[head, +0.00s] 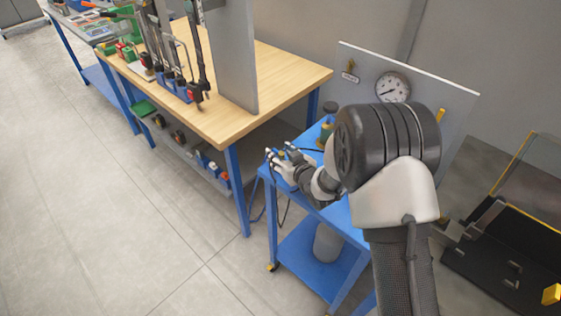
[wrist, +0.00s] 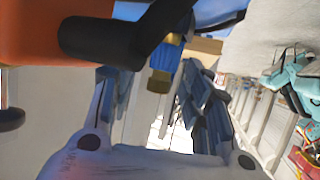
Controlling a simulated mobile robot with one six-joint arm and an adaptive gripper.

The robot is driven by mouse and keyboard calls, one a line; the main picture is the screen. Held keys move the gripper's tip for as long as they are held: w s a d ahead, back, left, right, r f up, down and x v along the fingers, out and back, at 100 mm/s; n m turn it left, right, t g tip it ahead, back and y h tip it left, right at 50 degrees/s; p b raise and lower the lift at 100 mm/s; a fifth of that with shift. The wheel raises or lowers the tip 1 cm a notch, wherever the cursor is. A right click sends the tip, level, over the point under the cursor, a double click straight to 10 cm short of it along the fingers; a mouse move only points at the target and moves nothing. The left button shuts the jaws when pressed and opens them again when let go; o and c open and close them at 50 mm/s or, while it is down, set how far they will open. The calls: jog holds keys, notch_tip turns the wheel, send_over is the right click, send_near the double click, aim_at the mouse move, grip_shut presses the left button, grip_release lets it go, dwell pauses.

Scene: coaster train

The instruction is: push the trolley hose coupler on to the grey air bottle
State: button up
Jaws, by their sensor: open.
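My gripper (head: 279,154) is over the top of the blue trolley (head: 338,214), near its left edge. In the wrist view my gripper (wrist: 150,88) is open, its two dark-padded fingers apart with nothing seen held. A blue-and-brass fitting (wrist: 166,62), which looks like the hose coupler, shows beyond and between the fingertips, apart from the pads as far as I can tell. A light grey cylinder (head: 327,243) stands on the trolley's lower shelf; I cannot tell whether it is the grey air bottle. My arm hides much of the trolley top.
A large orange body (wrist: 60,25) with a black handle (wrist: 110,40) is close at the upper left of the wrist view. A grey panel with a gauge (head: 392,87) stands behind the trolley. A wooden bench (head: 285,75) stands left. The floor (head: 120,220) in front is clear.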

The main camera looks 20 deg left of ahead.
jog(key=shift+w+a+f, duration=0.1)
jog(key=shift+w+a, duration=0.05)
jog(key=shift+w, duration=0.05)
jog(key=shift+c, duration=0.4)
grip_shut()
